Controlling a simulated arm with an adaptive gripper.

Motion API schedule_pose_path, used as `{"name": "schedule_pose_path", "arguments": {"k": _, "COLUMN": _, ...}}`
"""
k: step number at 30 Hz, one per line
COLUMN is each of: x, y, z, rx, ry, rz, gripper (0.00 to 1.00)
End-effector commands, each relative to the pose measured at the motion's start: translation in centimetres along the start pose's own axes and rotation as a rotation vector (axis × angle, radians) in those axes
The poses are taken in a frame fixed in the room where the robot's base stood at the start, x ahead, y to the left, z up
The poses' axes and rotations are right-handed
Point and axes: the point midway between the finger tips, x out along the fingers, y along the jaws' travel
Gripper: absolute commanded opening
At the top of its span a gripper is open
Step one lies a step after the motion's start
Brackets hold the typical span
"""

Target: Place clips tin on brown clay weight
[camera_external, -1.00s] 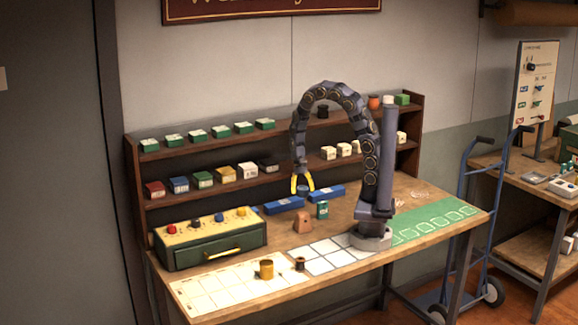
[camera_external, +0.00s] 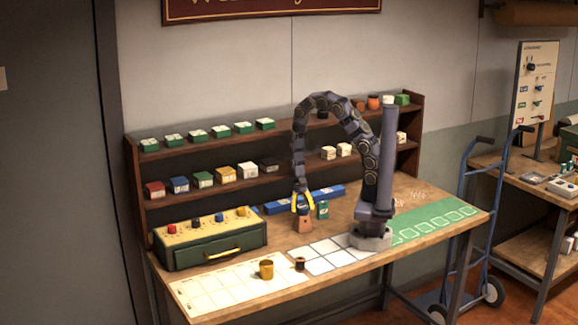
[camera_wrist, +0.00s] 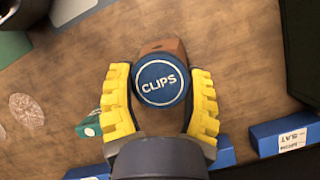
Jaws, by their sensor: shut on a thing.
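The clips tin (camera_wrist: 160,83) is a round blue tin with a white ring and the word CLIPS on its lid. My gripper (camera_wrist: 161,95) has yellow fingers on both sides of the tin and is shut on it. The brown clay weight (camera_wrist: 166,46) shows behind and below the tin in the wrist view, mostly hidden by it. In the external view my gripper (camera_external: 303,205) is right above the brown clay weight (camera_external: 304,224), which stands on the table. I cannot tell whether the tin touches the weight.
A green tin (camera_external: 323,209) stands close to the right of the weight. Blue boxes (camera_external: 328,192) lie behind. A green drawer cabinet (camera_external: 212,244) stands to the left.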

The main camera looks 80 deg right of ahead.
Motion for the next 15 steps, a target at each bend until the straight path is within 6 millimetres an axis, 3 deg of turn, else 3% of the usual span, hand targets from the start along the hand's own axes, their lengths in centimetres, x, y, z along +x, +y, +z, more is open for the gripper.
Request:
{"name": "schedule_pose_path", "arguments": {"k": 1, "x": 0.14, "y": -0.01, "z": -0.03, "rx": 0.000, "ry": -0.001, "rz": 0.000, "gripper": 0.58}}
{"name": "schedule_pose_path", "arguments": {"k": 3, "x": 0.10, "y": -0.01, "z": -0.03, "rx": 0.000, "ry": 0.000, "rz": 0.000, "gripper": 0.81}}
{"name": "schedule_pose_path", "arguments": {"k": 15, "x": -0.39, "y": 0.01, "z": 0.07, "rx": -0.001, "ry": 0.002, "rz": -0.001, "gripper": 0.81}}
